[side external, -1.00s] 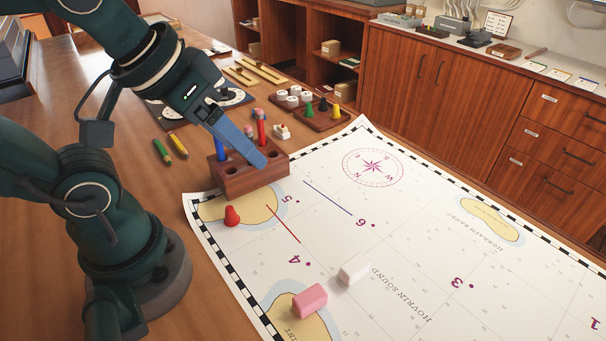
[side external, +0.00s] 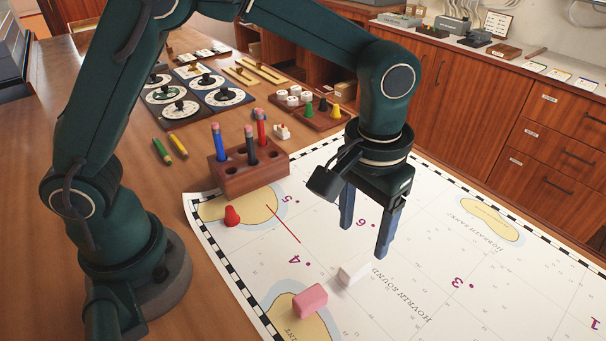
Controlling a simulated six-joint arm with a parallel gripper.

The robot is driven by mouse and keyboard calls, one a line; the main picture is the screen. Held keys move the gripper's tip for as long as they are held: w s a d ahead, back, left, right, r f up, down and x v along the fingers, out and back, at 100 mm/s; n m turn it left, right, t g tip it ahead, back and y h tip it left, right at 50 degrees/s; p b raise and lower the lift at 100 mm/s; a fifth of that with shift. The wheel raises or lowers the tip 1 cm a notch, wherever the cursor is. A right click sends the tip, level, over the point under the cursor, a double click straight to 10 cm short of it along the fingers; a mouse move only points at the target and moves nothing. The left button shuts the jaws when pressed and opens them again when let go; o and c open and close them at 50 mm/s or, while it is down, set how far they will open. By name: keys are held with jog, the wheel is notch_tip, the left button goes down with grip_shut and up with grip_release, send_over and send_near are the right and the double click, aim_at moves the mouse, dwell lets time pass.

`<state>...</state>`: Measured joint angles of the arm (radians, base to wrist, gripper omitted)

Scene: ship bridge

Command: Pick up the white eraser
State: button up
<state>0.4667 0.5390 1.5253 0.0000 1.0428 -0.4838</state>
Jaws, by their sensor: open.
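The white eraser (side external: 353,273) is a small block lying on the chart (side external: 440,270), near the printed words "Hovrin Sound". A larger pink eraser (side external: 310,300) lies just in front and to the left of it, apart from it. My gripper (side external: 365,240) points down above the chart, slightly above and behind the white eraser in the picture. Its two blue fingers are spread wide, with nothing between them. The fingertips look clear of the chart and of the eraser.
A wooden pen holder (side external: 250,175) with blue, black and red pencils stands at the chart's far left edge. A red piece (side external: 232,216) sits on the chart near it. Game pieces in a tray (side external: 318,113) stand farther back. The chart's right side is clear.

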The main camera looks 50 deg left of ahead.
aim_at(356, 264)
jog(key=shift+s+d+f, duration=0.15)
jog(key=shift+s+f, duration=0.1)
jog(key=shift+f, duration=0.25)
jog(key=shift+s+d+f, duration=0.15)
jog(key=shift+s+f, duration=0.05)
jog(key=shift+f, duration=2.45)
grip_shut()
